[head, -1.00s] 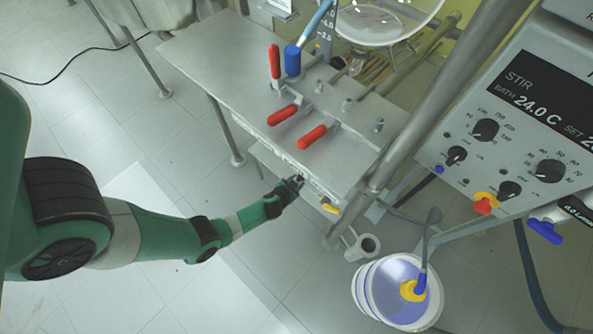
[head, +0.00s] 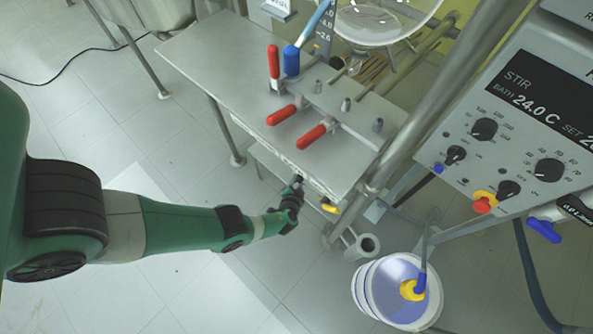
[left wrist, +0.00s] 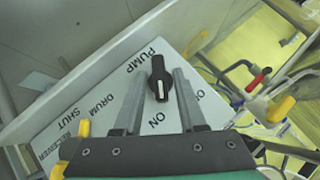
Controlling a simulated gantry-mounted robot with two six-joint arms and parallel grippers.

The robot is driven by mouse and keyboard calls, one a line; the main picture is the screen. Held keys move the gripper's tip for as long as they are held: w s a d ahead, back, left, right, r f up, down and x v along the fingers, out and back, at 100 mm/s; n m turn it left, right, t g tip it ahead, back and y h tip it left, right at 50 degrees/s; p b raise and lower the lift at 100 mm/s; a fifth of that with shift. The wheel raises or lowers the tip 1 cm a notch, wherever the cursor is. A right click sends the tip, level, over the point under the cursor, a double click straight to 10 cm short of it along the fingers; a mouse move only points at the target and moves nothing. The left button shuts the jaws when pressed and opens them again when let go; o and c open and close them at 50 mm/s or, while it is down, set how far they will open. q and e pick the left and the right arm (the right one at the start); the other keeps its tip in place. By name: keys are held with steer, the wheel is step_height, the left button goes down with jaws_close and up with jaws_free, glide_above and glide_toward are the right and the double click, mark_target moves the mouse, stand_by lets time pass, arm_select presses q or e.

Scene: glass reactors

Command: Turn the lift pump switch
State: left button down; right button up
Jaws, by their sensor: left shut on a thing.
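The lift pump switch is a black knob (left wrist: 159,78) with a light pointer line, on a white panel (left wrist: 95,118) marked PUMP and ON in the left wrist view. My left gripper (left wrist: 160,74) has one grey finger on each side of the knob and is shut on it. The switch is hidden there by the gripper. My right gripper is not in view.
The metal bench (head: 205,62) carries red-handled valves (head: 312,137) and a blue handle (head: 292,61). A yellow handle (head: 329,208) is just right of my left gripper. A white bucket (head: 366,290) stands on the floor. A STIR control panel (head: 500,130) is at right.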

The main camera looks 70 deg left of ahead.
arm_select(q)
steer(key=shift+w+r, duration=0.15)
steer(key=shift+r, duration=0.1)
steer(key=c, duration=0.8)
jaws_free()
steer(key=shift+d, duration=0.15)
steer(key=shift+s+d+r+p, duration=0.15)
steer(key=shift+s+r+p, duration=0.05)
steer(key=shift+p, duration=0.2)
steer(key=p+v, duration=0.7)
steer(key=v, duration=0.4)
steer(key=shift+d+f+p, duration=0.2)
steer(key=shift+f+p, duration=0.05)
steer(key=shift+p, duration=0.1)
